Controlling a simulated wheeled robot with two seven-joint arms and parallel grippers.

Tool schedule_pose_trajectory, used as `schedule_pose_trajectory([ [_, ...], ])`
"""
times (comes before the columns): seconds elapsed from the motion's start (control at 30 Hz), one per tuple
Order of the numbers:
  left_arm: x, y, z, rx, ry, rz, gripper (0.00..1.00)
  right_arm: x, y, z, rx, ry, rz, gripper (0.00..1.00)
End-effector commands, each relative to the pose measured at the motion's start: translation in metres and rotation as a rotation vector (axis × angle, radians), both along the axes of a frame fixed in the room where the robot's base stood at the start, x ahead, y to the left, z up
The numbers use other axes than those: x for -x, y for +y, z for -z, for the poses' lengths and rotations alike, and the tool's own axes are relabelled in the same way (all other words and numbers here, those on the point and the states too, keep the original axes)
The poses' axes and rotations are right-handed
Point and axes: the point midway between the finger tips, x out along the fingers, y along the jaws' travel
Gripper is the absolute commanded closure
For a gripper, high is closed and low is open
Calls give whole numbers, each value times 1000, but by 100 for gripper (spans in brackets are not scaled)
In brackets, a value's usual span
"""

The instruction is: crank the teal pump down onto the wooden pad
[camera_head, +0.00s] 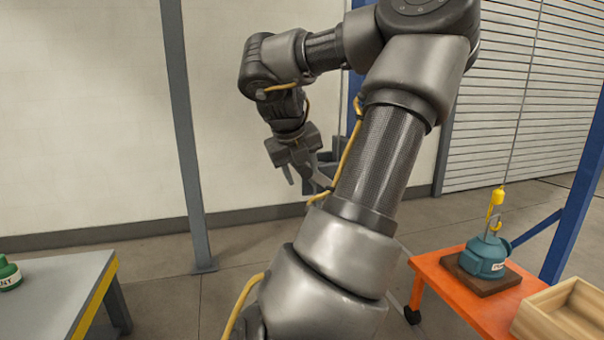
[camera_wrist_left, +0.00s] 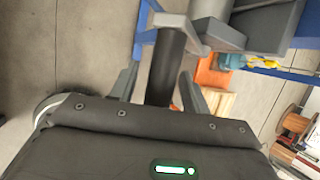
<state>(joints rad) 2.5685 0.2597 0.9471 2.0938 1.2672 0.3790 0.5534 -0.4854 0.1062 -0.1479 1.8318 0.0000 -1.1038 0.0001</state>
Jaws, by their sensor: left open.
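The teal pump (camera_head: 487,257) appears upright over the dark wooden pad (camera_head: 508,280); I cannot tell whether it bears fully on it. A yellow hook block (camera_head: 496,196) on a thin cable hangs at its top. The pump shows small in the left wrist view (camera_wrist_left: 231,62). My left gripper (camera_head: 304,180) is open beside a dark grey box (camera_head: 325,162), partly hidden by my arm. In the left wrist view, a dark round bar, likely the crank handle (camera_wrist_left: 165,72), lies between the open fingers (camera_wrist_left: 158,80). My right gripper is not in view.
The orange cart (camera_head: 437,278) carries the pad and a wooden crate (camera_head: 541,318). A blue post (camera_head: 582,190) stands behind it. At left is a grey table (camera_head: 62,290) with a green object (camera_head: 9,274). A grey post (camera_head: 183,130) rises near the wall.

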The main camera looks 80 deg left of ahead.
Motion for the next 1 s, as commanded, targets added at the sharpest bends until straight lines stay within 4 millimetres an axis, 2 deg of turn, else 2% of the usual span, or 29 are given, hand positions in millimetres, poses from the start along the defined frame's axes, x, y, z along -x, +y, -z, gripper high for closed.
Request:
schedule_pose_trajectory([
  [0.2,11,-18,-40,-5,-2,1,53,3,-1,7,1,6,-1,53],
  [0.43,20,-35,-73,-3,-1,1,53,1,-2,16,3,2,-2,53],
  [0.6,23,-40,-82,0,0,0,53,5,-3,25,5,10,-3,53],
  [0.87,24,-41,-83,1,0,0,53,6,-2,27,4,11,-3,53],
  [1.0,24,-39,-84,-11,19,-7,69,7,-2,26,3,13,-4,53],
])
